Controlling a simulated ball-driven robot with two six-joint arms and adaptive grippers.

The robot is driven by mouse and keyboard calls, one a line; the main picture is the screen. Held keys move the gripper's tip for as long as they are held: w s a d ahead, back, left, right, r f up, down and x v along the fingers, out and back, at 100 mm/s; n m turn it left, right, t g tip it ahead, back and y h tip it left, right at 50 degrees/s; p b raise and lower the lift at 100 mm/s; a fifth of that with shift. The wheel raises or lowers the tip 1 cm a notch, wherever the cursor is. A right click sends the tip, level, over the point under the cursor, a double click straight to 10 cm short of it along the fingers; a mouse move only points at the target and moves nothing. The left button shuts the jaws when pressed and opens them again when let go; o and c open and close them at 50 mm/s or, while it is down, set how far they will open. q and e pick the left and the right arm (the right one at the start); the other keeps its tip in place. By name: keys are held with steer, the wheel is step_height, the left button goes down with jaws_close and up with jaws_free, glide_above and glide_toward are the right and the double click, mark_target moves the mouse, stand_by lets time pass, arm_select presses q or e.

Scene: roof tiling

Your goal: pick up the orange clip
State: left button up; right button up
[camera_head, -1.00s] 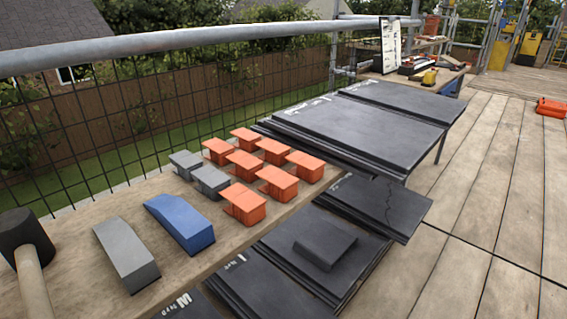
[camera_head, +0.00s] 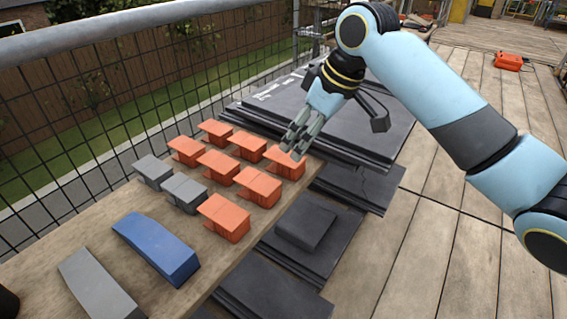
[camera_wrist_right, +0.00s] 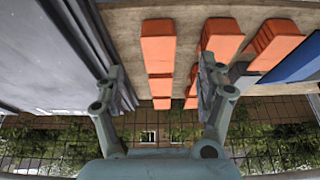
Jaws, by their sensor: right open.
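Several orange clips lie in a block on a wooden plank, the nearest orange clip (camera_head: 225,217) standing toward the front of the group. My right gripper (camera_head: 298,142) is over the far right corner of the group, with its fingers pointing down beside an orange clip (camera_head: 285,163) there. In the right wrist view the gripper (camera_wrist_right: 160,80) is open, and a row of orange clips shows between and beyond its fingers, the largest of the row being an orange clip (camera_wrist_right: 158,45). Nothing is held. My left gripper is not in view.
Two grey clips (camera_head: 185,192), a blue block (camera_head: 157,246) and a grey block (camera_head: 98,287) share the plank (camera_head: 75,243). Stacked dark roof tiles (camera_head: 385,130) lie to the right. A mesh fence and metal rail run along the left.

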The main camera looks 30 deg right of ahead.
mark_target(294, 162)
steer(key=x, duration=0.3)
steer(key=b+x, duration=0.1)
steer(key=x, duration=0.1)
steer(key=b+x, duration=0.1)
steer(key=x, duration=0.2)
steer(key=shift+s+d+f, duration=0.15)
steer(key=shift+s+f, duration=0.05)
steer(key=shift+f, duration=0.1)
steer(key=shift+c, duration=0.4)
steer(key=c, duration=1.1)
